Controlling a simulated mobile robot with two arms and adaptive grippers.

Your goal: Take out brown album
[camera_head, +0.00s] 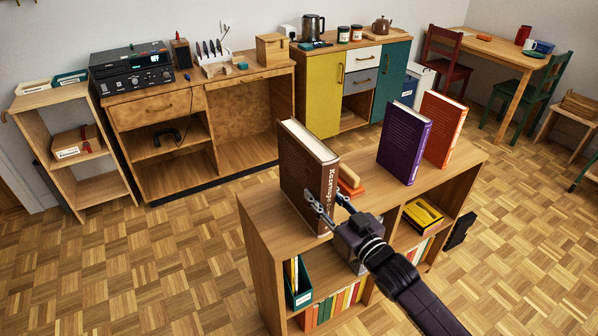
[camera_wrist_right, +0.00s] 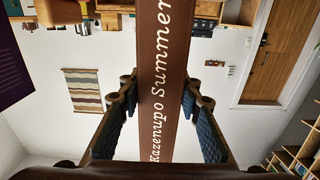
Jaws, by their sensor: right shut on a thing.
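The brown album (camera_head: 305,174), a thick upright book, is at the left end of the low bookcase's top (camera_head: 375,196). My right gripper (camera_head: 326,205) is shut on the album low down, one finger on each side of the spine. In the right wrist view the gripper (camera_wrist_right: 160,100) has its dark pads along both sides of the spine. I cannot tell whether the album's bottom touches the wood. My left gripper is not in view.
A small orange and wooden object (camera_head: 349,182) lies just right of the album. A purple book (camera_head: 404,143) and an orange book (camera_head: 443,130) stand further right on the top. Below are shelves with a green file (camera_head: 298,282), several books and a yellow item (camera_head: 423,214).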

